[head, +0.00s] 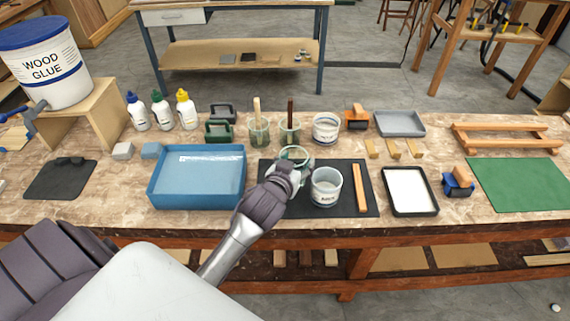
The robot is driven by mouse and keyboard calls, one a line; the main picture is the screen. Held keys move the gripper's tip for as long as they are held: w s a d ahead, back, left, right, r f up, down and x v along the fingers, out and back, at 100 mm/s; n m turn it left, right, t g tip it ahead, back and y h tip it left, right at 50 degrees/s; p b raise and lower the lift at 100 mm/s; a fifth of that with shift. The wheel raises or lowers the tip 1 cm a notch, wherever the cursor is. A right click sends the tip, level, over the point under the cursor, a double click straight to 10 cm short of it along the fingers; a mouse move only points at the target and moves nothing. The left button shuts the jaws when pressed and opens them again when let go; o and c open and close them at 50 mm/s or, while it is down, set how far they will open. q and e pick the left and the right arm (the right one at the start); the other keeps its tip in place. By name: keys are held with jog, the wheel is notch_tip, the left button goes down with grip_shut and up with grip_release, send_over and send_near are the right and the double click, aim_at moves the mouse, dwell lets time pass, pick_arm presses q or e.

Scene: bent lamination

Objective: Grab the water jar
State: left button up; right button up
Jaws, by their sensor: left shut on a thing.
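My left gripper (291,168) reaches in over the dark mat (342,207) on the bench. It is shut on a clear jar with a greenish rim (296,150), which I take to be the water jar. The gripper hides most of the jar's lower part, so I cannot tell whether its base touches the mat. A labelled translucent tub (326,190) stands on the mat just to the right of the gripper; its label is too small to read surely. My right gripper is not in view.
A blue tray (198,203) lies left of the gripper. Two jars with upright tools (259,134) and a white tub (326,127) stand behind. A wooden strip (360,188) and a black-rimmed tray (437,191) lie to the right. A glue bucket (55,87) stands far left.

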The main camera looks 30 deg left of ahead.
pick_arm(q)
jog(key=d+r, duration=0.3)
jog(key=d, duration=0.2)
jog(key=shift+w+d+r+b, duration=0.35)
dwell(0.7)
dwell(1.0)
